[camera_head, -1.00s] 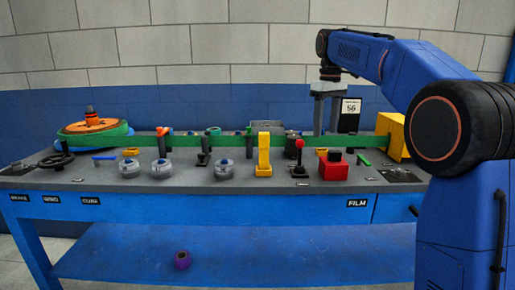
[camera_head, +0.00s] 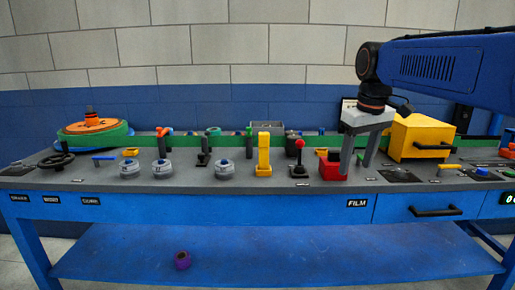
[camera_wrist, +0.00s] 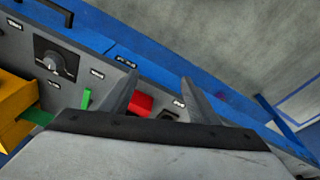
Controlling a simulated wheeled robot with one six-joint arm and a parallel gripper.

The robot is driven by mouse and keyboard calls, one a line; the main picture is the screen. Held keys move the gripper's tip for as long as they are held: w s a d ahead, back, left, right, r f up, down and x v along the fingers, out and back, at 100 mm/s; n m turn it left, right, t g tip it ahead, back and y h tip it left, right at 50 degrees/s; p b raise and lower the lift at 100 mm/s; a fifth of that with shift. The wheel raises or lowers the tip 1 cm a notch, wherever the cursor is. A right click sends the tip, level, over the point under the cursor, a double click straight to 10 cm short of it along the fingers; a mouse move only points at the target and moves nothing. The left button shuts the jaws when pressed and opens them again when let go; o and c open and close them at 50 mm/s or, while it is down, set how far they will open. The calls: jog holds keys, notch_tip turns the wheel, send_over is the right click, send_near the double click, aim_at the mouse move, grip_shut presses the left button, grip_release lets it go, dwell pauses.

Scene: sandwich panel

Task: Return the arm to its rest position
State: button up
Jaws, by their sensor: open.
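My gripper (camera_head: 357,170) hangs from my blue arm at the right of the head view, fingers pointing down and apart with nothing between them. In the wrist view my gripper (camera_wrist: 158,85) shows two grey fingers spread open. The red block (camera_wrist: 142,104) shows beyond them, close to the left finger. I cannot tell whether a finger touches it.
A yellow box (camera_head: 420,137) stands right of my gripper. A red-knobbed lever (camera_head: 299,158) and a yellow upright (camera_head: 264,155) stand to the left. A purple roll (camera_head: 182,260) lies on the lower shelf (camera_head: 260,255). The space above the panel's middle is clear.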

jog(key=s+d+f+m+t, duration=0.2)
jog(key=s+f+m, duration=0.2)
jog(key=s+f, duration=1.7)
jog(key=s, duration=0.3)
jog(key=shift+s+d+f+t, duration=0.2)
jog(key=shift+s+d+t, duration=0.05)
jog(key=shift+d+t, duration=0.15)
